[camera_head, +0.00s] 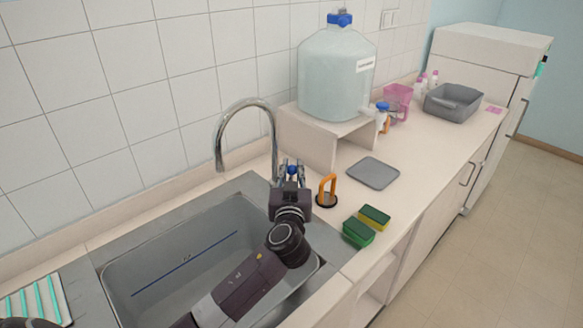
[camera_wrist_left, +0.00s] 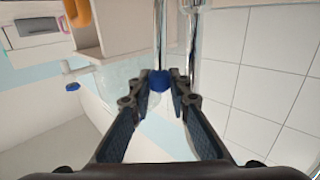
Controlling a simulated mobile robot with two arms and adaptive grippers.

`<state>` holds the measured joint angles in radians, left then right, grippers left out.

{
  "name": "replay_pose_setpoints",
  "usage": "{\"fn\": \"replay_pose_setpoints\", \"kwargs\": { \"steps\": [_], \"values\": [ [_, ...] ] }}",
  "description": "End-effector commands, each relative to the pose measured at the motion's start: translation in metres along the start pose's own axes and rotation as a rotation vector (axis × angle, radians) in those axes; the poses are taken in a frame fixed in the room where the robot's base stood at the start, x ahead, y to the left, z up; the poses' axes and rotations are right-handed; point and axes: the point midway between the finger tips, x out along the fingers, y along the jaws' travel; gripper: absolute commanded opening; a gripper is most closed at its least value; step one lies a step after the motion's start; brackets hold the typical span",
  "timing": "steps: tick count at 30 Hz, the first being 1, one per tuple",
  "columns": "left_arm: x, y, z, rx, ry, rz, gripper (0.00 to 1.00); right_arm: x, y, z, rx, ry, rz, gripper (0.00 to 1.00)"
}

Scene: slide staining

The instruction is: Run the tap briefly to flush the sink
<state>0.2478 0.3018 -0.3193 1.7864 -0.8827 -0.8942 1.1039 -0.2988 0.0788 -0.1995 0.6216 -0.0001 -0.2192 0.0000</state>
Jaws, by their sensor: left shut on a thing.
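The chrome tap (camera_head: 273,125) arches over the grey sink (camera_head: 150,262) from its back edge. Its spout end (camera_head: 219,165) points down at the basin, and I see no water stream from it. My left gripper (camera_head: 291,172) reaches across the sink to the tap's base. It is shut on the tap's blue knob (camera_wrist_left: 159,79), which sits between the fingertips in the left wrist view. The fingers (camera_wrist_left: 160,98) hide part of the knob in the head view. My right gripper is not in view.
An orange-handled tool (camera_head: 327,188) stands close right of my gripper. A grey mat (camera_head: 373,173) and a large bottle (camera_head: 335,80) on a shelf (camera_head: 312,139) are behind.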

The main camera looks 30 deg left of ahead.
Motion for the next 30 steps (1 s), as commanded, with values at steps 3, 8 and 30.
{"fn": "replay_pose_setpoints", "kwargs": {
  "steps": [3,8,30],
  "values": [
    [0.006,0.004,-0.007,0.037,-0.041,-0.005,0.0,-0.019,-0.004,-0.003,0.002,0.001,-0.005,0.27],
    [0.014,0.012,-0.006,0.111,-0.117,-0.005,0.0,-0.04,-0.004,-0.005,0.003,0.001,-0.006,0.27],
    [0.021,0.02,0.003,0.188,-0.186,-0.002,0.36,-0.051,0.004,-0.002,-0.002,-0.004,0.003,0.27]
  ]
}}
